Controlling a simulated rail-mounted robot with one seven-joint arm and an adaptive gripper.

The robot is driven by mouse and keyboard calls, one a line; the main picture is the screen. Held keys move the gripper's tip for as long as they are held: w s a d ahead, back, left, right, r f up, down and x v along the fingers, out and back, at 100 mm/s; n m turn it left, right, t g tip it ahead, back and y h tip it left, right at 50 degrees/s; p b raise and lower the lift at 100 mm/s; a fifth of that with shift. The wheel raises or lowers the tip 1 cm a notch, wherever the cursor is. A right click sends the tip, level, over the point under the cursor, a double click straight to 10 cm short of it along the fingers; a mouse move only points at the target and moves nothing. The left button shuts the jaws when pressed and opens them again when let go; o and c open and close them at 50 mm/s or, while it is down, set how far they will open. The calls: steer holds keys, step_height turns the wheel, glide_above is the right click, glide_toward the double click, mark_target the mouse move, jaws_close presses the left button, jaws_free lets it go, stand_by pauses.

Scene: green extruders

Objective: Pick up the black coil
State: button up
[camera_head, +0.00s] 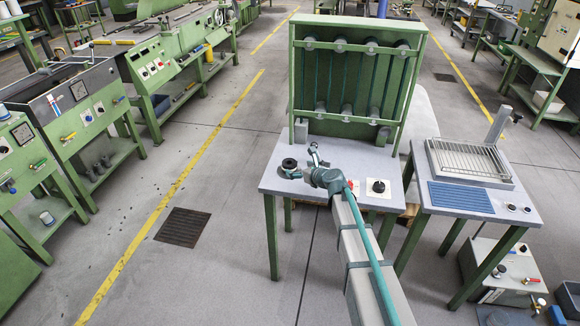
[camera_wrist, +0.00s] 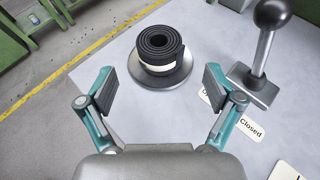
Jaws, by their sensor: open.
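The black coil (camera_wrist: 158,48) is a rolled black strip with a pale band low on its side. It sits upright on a round metal disc (camera_wrist: 160,72) on the grey table. It also shows small in the head view (camera_head: 289,163), at the table's left side. My gripper (camera_wrist: 161,88) is open and empty. Its two fingers stand wide apart, one to the left and one to the right, with the coil ahead, between their lines and just beyond the tips. In the head view my arm reaches over the table from the front, and its fingers are too small to make out clearly.
A metal lever with a black ball knob (camera_wrist: 272,14) stands right of the coil, close to my right finger. A "Closed" label (camera_wrist: 251,127) lies by its base. A green frame with rollers (camera_head: 355,75) rises at the table's back. A black knob (camera_head: 378,186) is at right.

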mark_target(292, 165)
steer(key=p+x, duration=0.2)
steer(key=x, duration=0.5)
steer(key=shift+w+a, duration=0.2)
steer(key=shift+a, duration=0.05)
steer(key=shift+w+a+f, duration=0.25)
steer(key=shift+f, duration=0.05)
steer(key=shift+c, duration=0.2)
steer(key=c, duration=1.3)
